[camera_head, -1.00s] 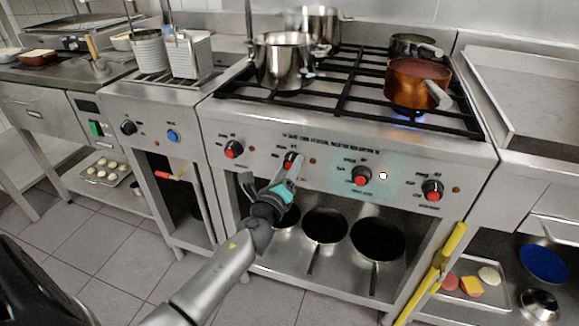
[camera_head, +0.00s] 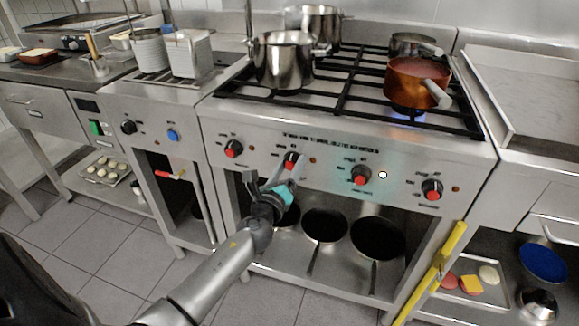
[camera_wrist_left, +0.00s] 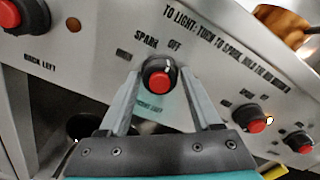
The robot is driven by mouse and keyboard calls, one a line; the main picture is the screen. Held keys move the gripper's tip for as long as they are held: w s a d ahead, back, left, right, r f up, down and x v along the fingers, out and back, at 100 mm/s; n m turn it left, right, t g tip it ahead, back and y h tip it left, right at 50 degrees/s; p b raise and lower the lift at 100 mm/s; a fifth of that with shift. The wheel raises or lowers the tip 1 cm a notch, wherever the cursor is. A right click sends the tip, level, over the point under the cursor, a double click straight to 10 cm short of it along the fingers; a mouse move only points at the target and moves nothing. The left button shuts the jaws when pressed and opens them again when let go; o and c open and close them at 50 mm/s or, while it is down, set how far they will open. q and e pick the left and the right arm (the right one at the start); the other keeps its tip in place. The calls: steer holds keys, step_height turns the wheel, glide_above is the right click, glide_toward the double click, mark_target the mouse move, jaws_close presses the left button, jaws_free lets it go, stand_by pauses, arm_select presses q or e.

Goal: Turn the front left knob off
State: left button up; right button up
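The front left knob (camera_head: 290,160) is the second from the left on the stove's front panel, red-faced with a black rim. In the left wrist view this knob (camera_wrist_left: 158,74) sits between my fingers, under the words SPARK and OFF. My left gripper (camera_head: 288,167) is at the panel. In the wrist view, the left gripper (camera_wrist_left: 160,80) is open, with one finger on each side of the knob and a narrow gap showing beside it. Whether the fingertips reach past the knob's face is hard to tell. My right gripper is not in view.
The back left knob (camera_head: 234,148) is to the left; two more knobs (camera_head: 361,175) (camera_head: 432,189) are to the right. A copper saucepan (camera_head: 412,80) stands over a blue flame (camera_head: 408,115). Steel pots (camera_head: 283,60) stand on the stove. Pans (camera_head: 324,226) lie on the shelf below.

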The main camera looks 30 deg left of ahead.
arm_select(q)
steer(key=shift+o, duration=1.2)
steer(key=shift+s, duration=0.1)
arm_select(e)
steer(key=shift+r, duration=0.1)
arm_select(q)
steer(key=shift+s, duration=0.25)
steer(key=v, duration=0.5)
steer(key=shift+p, duration=0.3)
steer(key=b, duration=0.1)
glide_toward(290, 167)
steer(key=shift+v, duration=2.65)
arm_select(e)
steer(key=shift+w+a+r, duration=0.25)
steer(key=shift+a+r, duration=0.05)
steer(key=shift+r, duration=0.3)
arm_select(q)
steer(key=shift+a, duration=0.2)
